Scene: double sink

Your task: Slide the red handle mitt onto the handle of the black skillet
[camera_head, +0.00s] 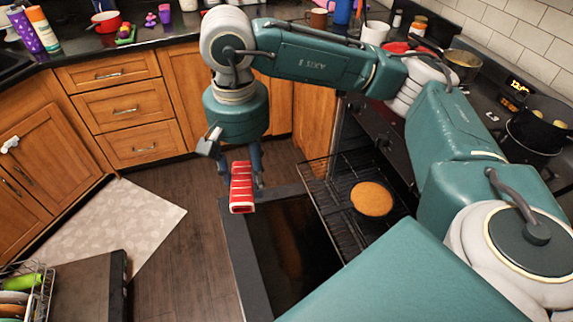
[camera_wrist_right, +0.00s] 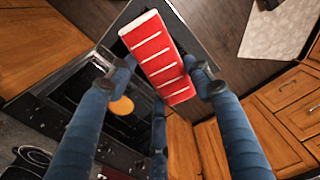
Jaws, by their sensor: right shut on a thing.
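The red handle mitt (camera_head: 242,188), red with white stripes, is in my right gripper (camera_head: 240,168). It hangs below the gripper, in front of the open oven. A black pan (camera_head: 533,133) with round pale food stands on the stove at the right edge. I cannot tell whether it is the black skillet, and no handle shows clearly. The mitt is well apart from it. My left gripper is not in view.
The oven door (camera_head: 240,262) is down, with a rack (camera_head: 325,190) pulled out bearing a round orange-brown thing (camera_head: 372,198). A second pan (camera_head: 463,62) and jars stand at the back right. A dish rack (camera_head: 40,285) is at lower left.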

